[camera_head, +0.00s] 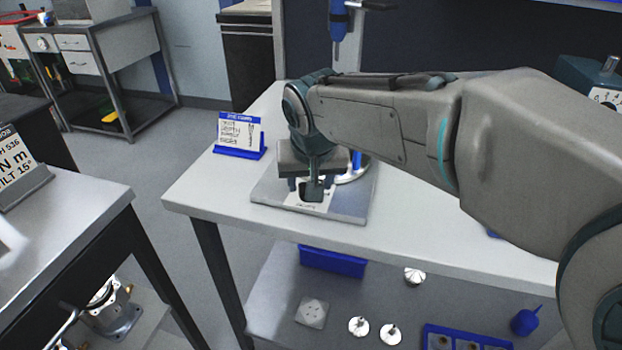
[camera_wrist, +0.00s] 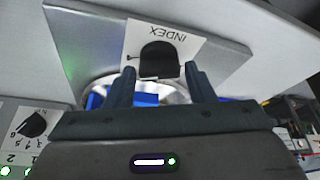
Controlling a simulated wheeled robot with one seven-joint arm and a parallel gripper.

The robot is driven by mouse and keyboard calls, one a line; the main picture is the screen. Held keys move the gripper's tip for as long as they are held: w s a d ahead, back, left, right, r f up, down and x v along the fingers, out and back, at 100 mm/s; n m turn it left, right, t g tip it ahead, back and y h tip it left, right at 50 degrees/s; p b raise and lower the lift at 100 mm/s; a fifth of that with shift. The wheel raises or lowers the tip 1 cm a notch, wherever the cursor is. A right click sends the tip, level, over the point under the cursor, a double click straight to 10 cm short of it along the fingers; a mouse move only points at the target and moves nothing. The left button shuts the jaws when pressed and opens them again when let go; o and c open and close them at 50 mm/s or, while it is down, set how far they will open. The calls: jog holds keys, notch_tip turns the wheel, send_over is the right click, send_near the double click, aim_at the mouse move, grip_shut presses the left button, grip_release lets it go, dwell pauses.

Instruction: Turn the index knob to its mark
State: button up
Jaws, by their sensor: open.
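The index knob (camera_wrist: 160,61) is black with a rounded top. It sits on a white card marked INDEX (camera_wrist: 177,35), upside down in the wrist view, on a grey plate (camera_wrist: 215,55). A short dark line on the card lies left of the knob. My gripper (camera_wrist: 159,72) is open, its two fingers apart on either side of the knob's near end; I cannot tell whether they touch it. In the head view my gripper (camera_head: 311,184) hangs over the plate (camera_head: 347,205) and hides part of the card.
A round silver and blue part (camera_head: 355,169) stands behind my gripper. A blue-framed card stand (camera_head: 239,136) is on the bench (camera_head: 200,190) to the left. A teal box (camera_head: 590,78) with a dial is at the far right. The lower shelf holds metal parts and blue bins.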

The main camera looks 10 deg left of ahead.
jog(key=p+v, duration=0.2)
jog(key=v, duration=1.1)
jog(key=shift+s+r+p, duration=0.2)
jog(key=shift+r+p, duration=0.15)
jog(key=shift+r, duration=0.05)
jog(key=shift+d, duration=0.1)
jog(key=d+m+h+p, duration=0.1)
jog(key=d+m+p, duration=0.1)
jog(key=d+p, duration=0.85)
jog(key=s+d+f+m+p, duration=0.1)
jog(key=s+d+p, duration=0.1)
jog(key=s+d, duration=0.2)
jog(key=s+d+f+g+p, duration=0.1)
jog(key=s+d, duration=0.3)
jog(key=d, duration=0.5)
jog(key=shift+d+f+m+p, duration=0.35)
jog(key=shift+f+m+p, duration=0.05)
jog(key=shift+f+p, duration=0.2)
jog(key=shift+s+r, duration=0.1)
jog(key=shift+s, duration=0.05)
